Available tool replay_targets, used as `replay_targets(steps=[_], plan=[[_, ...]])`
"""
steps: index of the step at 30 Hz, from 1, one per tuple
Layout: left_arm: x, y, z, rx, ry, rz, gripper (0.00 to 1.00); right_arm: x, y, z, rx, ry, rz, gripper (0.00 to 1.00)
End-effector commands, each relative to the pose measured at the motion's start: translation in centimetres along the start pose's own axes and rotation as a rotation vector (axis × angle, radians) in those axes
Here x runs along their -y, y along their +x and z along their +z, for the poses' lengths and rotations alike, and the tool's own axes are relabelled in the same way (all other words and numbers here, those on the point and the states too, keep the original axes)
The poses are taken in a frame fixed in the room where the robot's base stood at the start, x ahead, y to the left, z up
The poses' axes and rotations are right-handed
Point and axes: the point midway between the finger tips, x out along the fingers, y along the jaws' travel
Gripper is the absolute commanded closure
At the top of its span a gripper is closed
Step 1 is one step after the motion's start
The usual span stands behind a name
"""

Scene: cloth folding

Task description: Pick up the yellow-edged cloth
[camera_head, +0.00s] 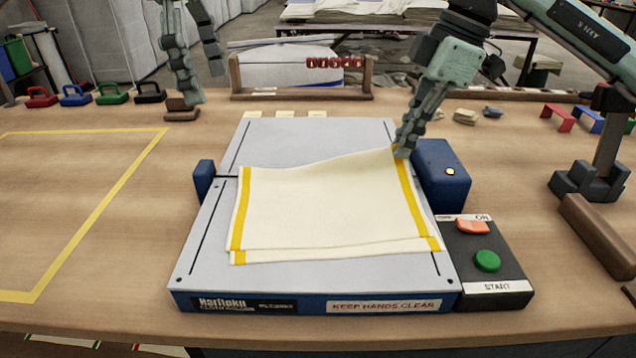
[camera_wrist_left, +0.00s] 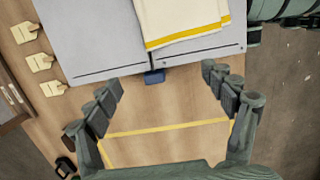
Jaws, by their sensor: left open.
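The cream cloth with yellow edges (camera_head: 325,205) lies folded on the grey plate of the folding machine (camera_head: 310,140). Its far right corner rises to my right gripper (camera_head: 402,150), whose fingers look closed on that corner. The fingertips partly hide the corner. My left gripper (camera_head: 203,86) is open and empty, above the table's far left side, apart from the cloth. In the left wrist view, the cloth (camera_wrist_left: 180,15) shows at the top, beyond the spread fingers of my left gripper (camera_wrist_left: 160,80).
A control box with a green start button (camera_head: 487,260) and a red switch stands at the machine's right. A blue block (camera_head: 441,175) flanks the plate. A yellow-taped area (camera_head: 120,190) on the left table is clear. A wooden rack (camera_head: 300,95) stands behind the machine.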

Motion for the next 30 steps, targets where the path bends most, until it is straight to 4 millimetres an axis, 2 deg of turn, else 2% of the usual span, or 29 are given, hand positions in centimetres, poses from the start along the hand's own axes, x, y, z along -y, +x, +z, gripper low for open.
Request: replay_targets(steps=[3, 6, 16, 18, 22, 28, 30], plan=[[0.0, -1.6, 0.0, -0.001, 0.0, 0.002, 0.17, 0.0, 0.0, 0.0, 0.0, 0.0, 0.0, 1.0], [0.0, -2.3, 0.0, 0.0, 0.0, 0.0, 0.17, 0.0, 0.0, 0.0, 0.0, 0.0, 0.0, 1.0], [0.0, -2.7, 0.0, 0.0, 0.0, 0.0, 0.17, 0.0, 0.0, 0.0, 0.0, 0.0, 0.0, 1.0], [0.0, -2.6, 0.0, 0.0, 0.0, 0.0, 0.17, 0.0, 0.0, 0.0, 0.0, 0.0, 0.0, 0.88], [0.0, -2.6, 0.0, 0.0, 0.0, 0.0, 0.17, 0.0, 0.0, 0.0, 0.0, 0.0, 0.0, 0.72], [0.0, -2.6, 0.0, 0.0, 0.0, 0.0, 0.17, 0.0, 0.0, 0.0, 0.0, 0.0, 0.0, 0.71], [0.0, -2.6, 0.0, 0.0, 0.0, 0.0, 0.17, 0.0, 0.0, 0.0, 0.0, 0.0, 0.0, 0.65]])
